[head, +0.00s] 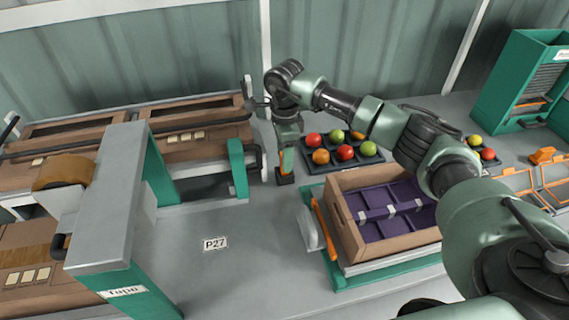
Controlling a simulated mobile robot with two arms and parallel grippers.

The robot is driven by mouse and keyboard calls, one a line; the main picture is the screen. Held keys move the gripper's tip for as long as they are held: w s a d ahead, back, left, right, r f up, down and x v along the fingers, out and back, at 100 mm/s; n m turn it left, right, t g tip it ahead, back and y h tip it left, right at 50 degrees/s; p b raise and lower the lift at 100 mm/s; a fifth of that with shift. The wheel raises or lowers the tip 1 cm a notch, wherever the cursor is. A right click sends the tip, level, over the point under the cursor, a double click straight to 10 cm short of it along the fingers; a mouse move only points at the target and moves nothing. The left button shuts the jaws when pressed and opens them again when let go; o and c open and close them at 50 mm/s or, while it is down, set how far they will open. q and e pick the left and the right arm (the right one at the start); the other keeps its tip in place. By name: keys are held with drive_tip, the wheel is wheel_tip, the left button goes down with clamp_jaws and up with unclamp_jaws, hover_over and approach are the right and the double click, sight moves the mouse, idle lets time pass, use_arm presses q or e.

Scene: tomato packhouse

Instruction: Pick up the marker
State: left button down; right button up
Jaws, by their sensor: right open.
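My right gripper (285,172) reaches in from the right and points down at the bench behind the crate. Its dark tips are low, close to the bench top. A small orange piece (281,158) shows at the gripper; I cannot tell whether it is the marker or part of the gripper. A long orange stick-like thing (324,230) lies along the left side of the crate, apart from the gripper; I cannot tell whether it is the marker. No marker can be identified for certain. My left gripper is not in view.
A brown crate (349,228) with a purple insert stands right of the gripper. Behind it is a dark tray (315,168) of red, orange and green tomatoes. A grey and green tape machine (112,185) stands at left.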

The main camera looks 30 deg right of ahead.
clamp_jaws()
drive_tip(key=shift+r, duration=0.45)
wheel_tip(320, 180, up, 24)
drive_tip(key=p, duration=0.2)
drive_tip(key=shift+p, duration=0.4)
idle(0.5)
